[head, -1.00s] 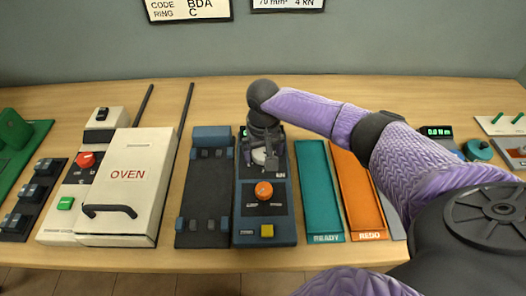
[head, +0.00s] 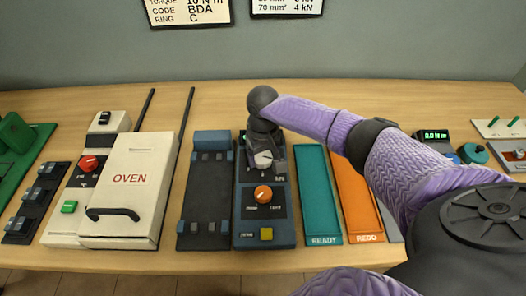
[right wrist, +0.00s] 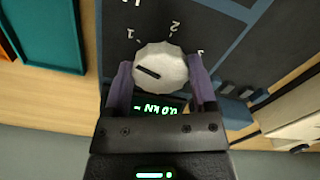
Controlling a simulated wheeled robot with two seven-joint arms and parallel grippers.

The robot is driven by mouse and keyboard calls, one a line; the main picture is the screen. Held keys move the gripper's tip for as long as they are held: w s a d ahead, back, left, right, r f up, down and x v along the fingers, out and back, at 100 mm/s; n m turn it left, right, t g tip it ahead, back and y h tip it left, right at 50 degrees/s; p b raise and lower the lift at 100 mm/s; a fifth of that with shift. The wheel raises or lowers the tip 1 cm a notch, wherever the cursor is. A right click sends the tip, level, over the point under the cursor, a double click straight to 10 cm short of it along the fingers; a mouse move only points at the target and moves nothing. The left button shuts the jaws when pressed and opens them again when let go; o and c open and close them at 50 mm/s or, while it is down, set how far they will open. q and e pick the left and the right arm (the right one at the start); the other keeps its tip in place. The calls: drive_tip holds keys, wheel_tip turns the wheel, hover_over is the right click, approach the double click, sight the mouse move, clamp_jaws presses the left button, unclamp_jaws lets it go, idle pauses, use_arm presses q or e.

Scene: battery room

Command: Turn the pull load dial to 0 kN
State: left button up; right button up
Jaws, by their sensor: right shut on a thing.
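The pull load dial (head: 263,159) is a pale round knob with a dark pointer mark, on the upper part of a dark blue-grey tester panel (head: 242,208). It also shows in the right wrist view (right wrist: 172,63), where its mark points left, below the printed 1. My right gripper (right wrist: 160,76) is shut on the dial, a purple finger on each side. A green display beside it, partly hidden and upside down, seems to read 0.0 kN. In the head view my right gripper (head: 263,148) comes down over the dial from above. My left gripper is out of view.
Below the dial are an orange knob (head: 263,193) and a yellow button (head: 266,234). The oven (head: 133,176) stands left; the teal READY tray (head: 317,195) and orange REDO tray (head: 358,200) lie right, partly under my right arm.

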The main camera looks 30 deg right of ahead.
drive_tip(key=shift+r+n+p, duration=0.2)
drive_tip(key=shift+n+p, duration=0.25)
drive_tip(key=shift+n, duration=0.45)
drive_tip(key=n+p, duration=0.1)
drive_tip(key=n, duration=0.2)
drive_tip(key=shift+d+f+n, duration=0.1)
drive_tip(key=shift+n, duration=0.2)
drive_tip(key=n, duration=0.2)
drive_tip(key=shift+w+n+p, duration=0.1)
drive_tip(key=shift+n+p, duration=0.2)
drive_tip(key=shift+n, duration=0.9)
